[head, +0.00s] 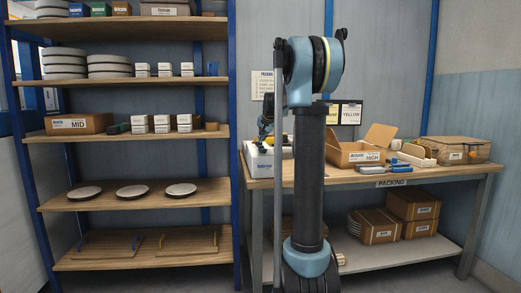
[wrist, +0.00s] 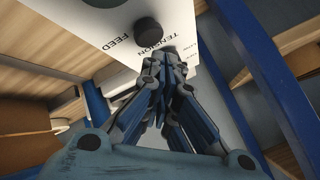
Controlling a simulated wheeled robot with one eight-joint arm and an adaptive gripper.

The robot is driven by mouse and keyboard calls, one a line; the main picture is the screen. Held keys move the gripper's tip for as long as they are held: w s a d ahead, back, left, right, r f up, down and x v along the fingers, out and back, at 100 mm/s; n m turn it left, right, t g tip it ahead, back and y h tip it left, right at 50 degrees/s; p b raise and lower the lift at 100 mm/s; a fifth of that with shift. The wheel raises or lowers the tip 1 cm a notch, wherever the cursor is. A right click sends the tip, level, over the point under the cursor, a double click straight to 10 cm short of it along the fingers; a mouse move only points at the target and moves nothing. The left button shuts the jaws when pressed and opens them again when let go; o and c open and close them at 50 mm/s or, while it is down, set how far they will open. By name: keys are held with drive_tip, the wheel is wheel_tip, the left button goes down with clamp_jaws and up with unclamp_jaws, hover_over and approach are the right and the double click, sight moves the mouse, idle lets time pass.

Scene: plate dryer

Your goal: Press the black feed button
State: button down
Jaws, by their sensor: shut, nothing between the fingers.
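In the wrist view a white panel (wrist: 95,28) carries the printed words FEED and TENSION. A round black knob or button (wrist: 148,32) stands out from it close to both words. A dark round part (wrist: 103,3) is cut off by the top edge. I cannot tell for sure which one the word FEED belongs to. My gripper (wrist: 168,55) is shut and empty, its fingertips close below the black part; contact cannot be made out. In the head view a white machine (head: 262,165) sits at the packing table's left end, partly hidden by my arm.
The packing table (head: 345,174) holds an open cardboard box (head: 357,155), blue and white small items and a closed box (head: 460,150) to the right. A blue-framed shelf (head: 140,136) with plates and boxes stands left. Blue posts (wrist: 255,55) cross the wrist view near my fingers.

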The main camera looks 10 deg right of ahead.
drive_tip(key=shift+r, duration=2.55)
drive_tip(key=s+a+f+n+g, duration=0.1)
drive_tip(key=s+f, duration=0.3)
drive_tip(key=s, duration=0.6)
drive_tip(key=s+f+n+g, duration=0.15)
drive_tip(key=s+f, duration=0.35)
drive_tip(key=s, duration=0.5)
drive_tip(key=s+a+f+n+g, duration=0.15)
drive_tip(key=s+f, duration=0.25)
drive_tip(key=s, duration=0.6)
drive_tip(key=s+f+n+g, duration=0.1)
drive_tip(key=s+f+n, duration=0.1)
drive_tip(key=s+f, duration=0.8)
drive_tip(key=s+d+f+n+g+h, duration=0.1)
drive_tip(key=s+f+n+g, duration=0.1)
drive_tip(key=s+f, duration=0.8)
drive_tip(key=s, duration=0.6)
drive_tip(key=shift+s+d+f, duration=0.15)
drive_tip(key=shift+s+d, duration=0.15)
drive_tip(key=shift+w+f, duration=0.2)
drive_tip(key=shift+w, duration=0.3)
